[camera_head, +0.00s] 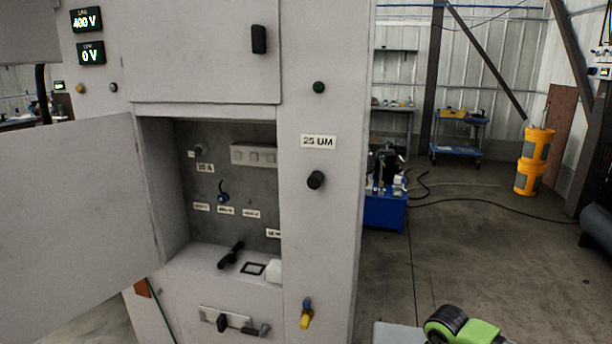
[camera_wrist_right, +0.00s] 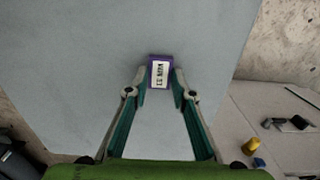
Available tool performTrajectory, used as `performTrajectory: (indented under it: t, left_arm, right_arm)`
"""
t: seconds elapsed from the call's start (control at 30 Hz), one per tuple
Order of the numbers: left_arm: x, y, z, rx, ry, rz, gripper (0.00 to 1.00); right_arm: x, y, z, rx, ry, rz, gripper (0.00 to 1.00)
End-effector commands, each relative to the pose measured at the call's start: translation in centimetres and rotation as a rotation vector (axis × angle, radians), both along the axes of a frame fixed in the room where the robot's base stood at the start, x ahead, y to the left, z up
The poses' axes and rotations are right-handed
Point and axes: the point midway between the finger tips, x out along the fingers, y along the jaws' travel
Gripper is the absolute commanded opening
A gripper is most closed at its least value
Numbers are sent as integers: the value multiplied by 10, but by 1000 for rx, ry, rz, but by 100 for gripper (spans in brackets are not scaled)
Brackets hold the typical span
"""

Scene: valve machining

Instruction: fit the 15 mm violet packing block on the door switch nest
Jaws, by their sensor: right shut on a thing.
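The violet packing block (camera_wrist_right: 160,73) shows in the right wrist view, with a white label on its face. My right gripper (camera_wrist_right: 160,88) is shut on it, one fingertip at each side. A pale grey flat surface lies behind the block; I cannot tell whether the block touches it. In the head view the block is not visible. A black square frame (camera_head: 253,268) lies on the ledge of the open cabinet compartment; I cannot tell whether it is the door switch nest. My left gripper is not in view.
The grey cabinet (camera_head: 325,230) has its door (camera_head: 75,210) swung open to the left. A black handle (camera_head: 231,255) and a white block (camera_head: 274,271) are on the ledge. A yellow-handled part (camera_head: 306,316) sticks out below. Floor to the right is mostly clear, with a black cable.

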Motion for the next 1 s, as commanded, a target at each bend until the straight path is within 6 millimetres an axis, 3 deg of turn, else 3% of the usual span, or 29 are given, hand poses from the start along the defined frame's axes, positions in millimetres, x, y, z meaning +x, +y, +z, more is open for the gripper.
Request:
performTrajectory:
  t: [0.47, 1.0]
  left_arm:
    - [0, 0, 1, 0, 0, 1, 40]
    - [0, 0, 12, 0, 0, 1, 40]
  right_arm:
    - [0, 0, 0, 0, 1, 0, 0]
    - [0, 0, 22, 1, -1, 0, 0]
